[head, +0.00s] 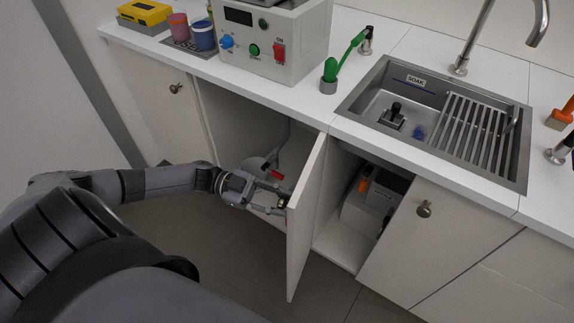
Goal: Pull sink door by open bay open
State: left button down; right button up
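The sink door (307,220) stands swung well out from the counter, seen nearly edge-on, between the open bay (235,115) on its left and the sink cabinet (335,245) on its right. My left gripper (284,201) is at the left face of this door, close to its outer edge. My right gripper is not in view.
The sink cabinet holds boxes (362,212) and an orange item. A closed door with a knob (424,208) is to its right. The sink (437,120), a control box (270,45) and jars stand above on the counter. Floor is clear before the bay.

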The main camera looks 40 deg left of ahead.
pick_arm(q)
jog(key=shift+a+f, duration=0.1)
jog(key=shift+a, duration=0.05)
dwell(0.3)
jog(key=c, duration=1.3)
grip_release()
jog(key=v, duration=1.2)
jog(key=shift+w, duration=0.15)
